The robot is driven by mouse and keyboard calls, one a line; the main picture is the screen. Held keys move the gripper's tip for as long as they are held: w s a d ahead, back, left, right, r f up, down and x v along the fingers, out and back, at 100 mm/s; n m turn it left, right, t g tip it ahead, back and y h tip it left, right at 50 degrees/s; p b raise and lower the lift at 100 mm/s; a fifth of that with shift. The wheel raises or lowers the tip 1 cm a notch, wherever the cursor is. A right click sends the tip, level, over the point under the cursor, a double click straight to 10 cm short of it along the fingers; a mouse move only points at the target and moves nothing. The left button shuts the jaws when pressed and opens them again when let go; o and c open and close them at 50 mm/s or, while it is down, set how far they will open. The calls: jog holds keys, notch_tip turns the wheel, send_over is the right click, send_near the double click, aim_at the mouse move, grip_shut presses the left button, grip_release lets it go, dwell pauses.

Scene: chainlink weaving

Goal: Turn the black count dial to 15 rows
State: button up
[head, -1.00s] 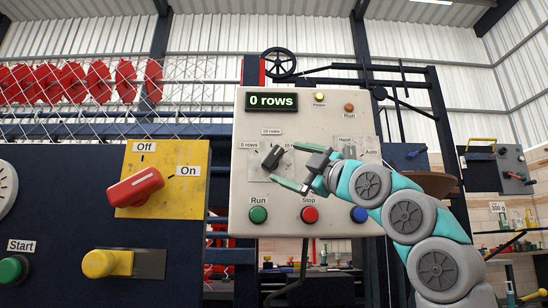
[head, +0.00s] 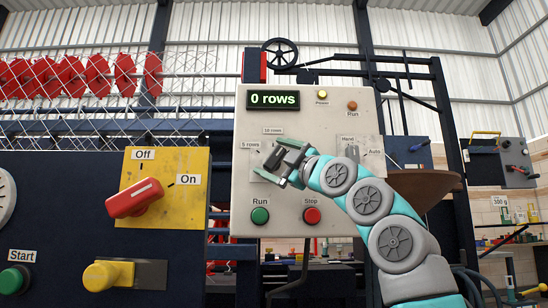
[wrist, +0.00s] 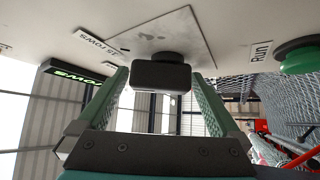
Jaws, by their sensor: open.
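The black count dial (wrist: 160,74) sits on a metal plate on the pale control panel (head: 325,110). In the wrist view it lies between the tips of my open gripper (wrist: 160,95), with a finger on each side; I cannot tell whether they touch it. In the head view my gripper (head: 278,164) covers most of the dial. The labels "5 rows" (head: 250,145) and "10 rows" (head: 272,131) show around it; the 15 rows label is hidden in the head view but shows in the wrist view (wrist: 97,43). The green display (head: 273,99) reads "0 rows".
Below the dial are a green Run button (head: 260,216) and a red Stop button (head: 312,216). The Hand/Auto switch (head: 350,148) is to the right, close to my arm. A red Off/On switch (head: 134,198) stands left on a yellow plate.

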aim_at(277, 161)
jog(key=c, duration=1.2)
jog(key=shift+a+f+m+t+b, duration=0.1)
jog(key=shift+f+m+t+b, duration=0.35)
jog(key=shift+b, duration=0.4)
jog(key=shift+r+m+t+b, duration=0.1)
jog(key=shift+m+t+b, duration=0.15)
jog(key=shift+m+b, duration=0.4)
jog(key=shift+r+m+t+h+b, duration=0.25)
jog(key=shift+m+t+h+b, duration=0.25)
jog(key=shift+m+t+h, duration=0.45)
jog(key=shift+y, duration=0.25)
jog(key=o, duration=1.2)
jog(key=shift+d, duration=0.2)
jog(key=shift+g, duration=0.25)
jog(key=b+v, duration=0.4)
jog(key=v, duration=0.2)
jog(key=shift+f+b, duration=0.2)
jog(key=shift+b, duration=0.2)
jog(key=shift+v, duration=0.8)
